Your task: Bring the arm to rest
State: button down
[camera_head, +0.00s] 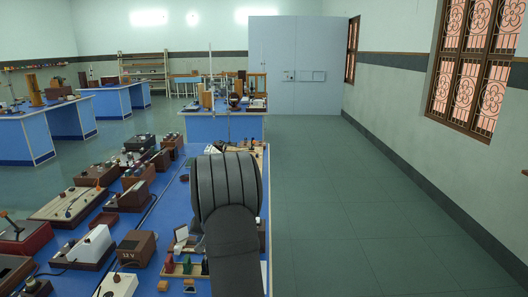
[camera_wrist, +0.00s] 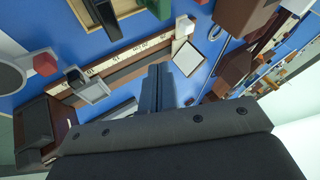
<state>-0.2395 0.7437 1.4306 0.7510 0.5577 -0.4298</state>
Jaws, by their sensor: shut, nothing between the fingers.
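My gripper (camera_wrist: 158,88) shows in the wrist view with its two dark fingers together and nothing between them. It points toward the blue bench, above a wooden rail with a printed scale (camera_wrist: 110,68). I cannot tell how far above the bench the fingertips are. In the head view my dark arm (camera_head: 232,235) reaches over the right edge of the blue bench (camera_head: 195,215). The arm hides the gripper there and part of the bench behind it.
Several instrument boxes crowd the bench, among them a brown box (camera_head: 136,248) and a white-topped box (camera_head: 92,243). Small coloured blocks in a wooden tray (camera_head: 172,268) lie close left of my arm. Another blue bench (camera_head: 222,127) stands beyond. The floor (camera_head: 360,220) on the right is clear.

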jog(key=x, duration=0.8)
jog(key=shift+a+f, duration=0.15)
jog(key=shift+f, duration=0.15)
jog(key=a, duration=0.3)
jog(key=shift+w+a+f, duration=0.1)
jog(key=shift+w, duration=0.05)
jog(key=shift+a, duration=0.45)
